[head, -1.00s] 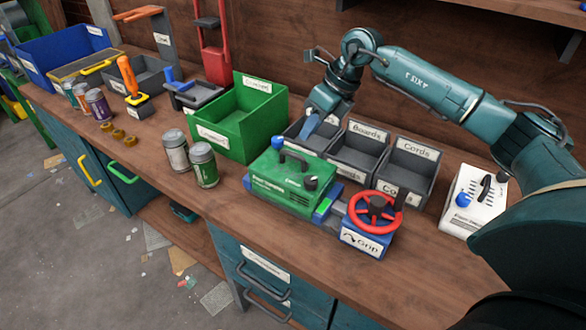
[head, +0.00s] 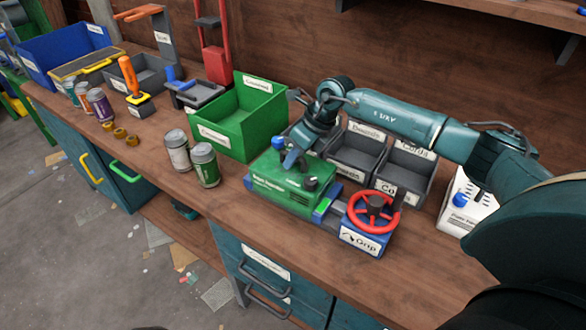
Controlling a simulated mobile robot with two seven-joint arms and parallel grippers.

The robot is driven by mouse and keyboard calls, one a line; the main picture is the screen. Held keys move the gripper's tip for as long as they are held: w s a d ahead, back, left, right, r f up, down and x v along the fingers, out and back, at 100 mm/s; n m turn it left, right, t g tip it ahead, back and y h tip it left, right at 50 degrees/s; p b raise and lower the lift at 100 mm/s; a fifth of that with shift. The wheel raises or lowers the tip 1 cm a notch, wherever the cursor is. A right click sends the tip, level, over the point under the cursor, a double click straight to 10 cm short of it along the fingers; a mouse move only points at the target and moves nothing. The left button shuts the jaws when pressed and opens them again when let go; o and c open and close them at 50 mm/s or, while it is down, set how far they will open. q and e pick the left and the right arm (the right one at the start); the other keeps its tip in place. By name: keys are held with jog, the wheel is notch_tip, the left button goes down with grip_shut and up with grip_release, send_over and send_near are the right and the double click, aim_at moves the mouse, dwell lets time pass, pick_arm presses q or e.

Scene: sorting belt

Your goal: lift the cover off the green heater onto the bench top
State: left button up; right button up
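The green heater (head: 281,190) sits on the bench top in a vise (head: 352,225) with a red wheel and a label reading "Grip". Its cover is the green top, with a blue knob at the back left and a dark knob on the right. The cover's dark handle is mostly hidden behind my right gripper (head: 290,161). The gripper points down at the handle, at or just above it. I cannot tell whether its fingers are apart or closed on the handle. My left gripper is not in view.
Two cans (head: 205,165) stand left of the heater. A green bin (head: 222,141) is behind them. Grey labelled bins (head: 398,176) stand behind the heater, and a white device (head: 462,212) is at the right. Bare bench top (head: 205,203) lies in front of the cans.

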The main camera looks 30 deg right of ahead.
grip_shut()
